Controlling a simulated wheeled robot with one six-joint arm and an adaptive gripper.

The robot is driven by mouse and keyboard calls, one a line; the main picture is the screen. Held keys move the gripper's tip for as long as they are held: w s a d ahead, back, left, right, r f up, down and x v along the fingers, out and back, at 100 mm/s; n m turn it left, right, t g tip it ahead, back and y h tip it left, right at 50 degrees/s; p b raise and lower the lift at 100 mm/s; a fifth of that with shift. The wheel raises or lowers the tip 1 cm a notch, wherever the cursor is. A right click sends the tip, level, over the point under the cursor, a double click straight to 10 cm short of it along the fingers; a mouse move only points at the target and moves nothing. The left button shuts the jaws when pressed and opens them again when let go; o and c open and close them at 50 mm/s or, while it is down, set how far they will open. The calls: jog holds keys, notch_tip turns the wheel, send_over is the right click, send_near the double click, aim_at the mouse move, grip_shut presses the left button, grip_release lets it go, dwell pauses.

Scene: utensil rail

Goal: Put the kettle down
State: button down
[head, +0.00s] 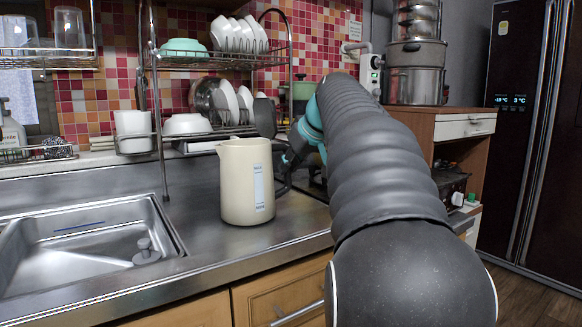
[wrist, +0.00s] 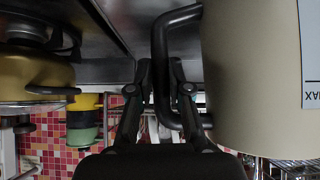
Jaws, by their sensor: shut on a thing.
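The cream kettle (head: 245,182) is upright at the steel counter, right of the sink, with its spout to the left and a level window on its front. Whether its base touches the counter or hangs just above it I cannot tell. In the wrist view the kettle's body (wrist: 250,80) fills the right side, and its black handle (wrist: 160,50) runs between my fingers. My gripper (wrist: 160,75) is shut on the handle. In the head view my gripper (head: 287,165) is at the kettle's right side, partly hidden by the kettle and my arm.
The sink (head: 80,245) is to the left. A dish rack (head: 215,60) with bowls and plates stands behind the kettle. A gold pot (wrist: 35,75) shows at the left of the wrist view. Bare counter (head: 215,262) lies in front of the kettle.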

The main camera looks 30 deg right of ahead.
dwell(0.3)
jog(key=c, duration=1.1)
grip_release()
jog(key=shift+f, duration=0.1)
jog(key=p+v, duration=0.1)
jog(key=v, duration=1.1)
jog(key=shift+a, duration=0.1)
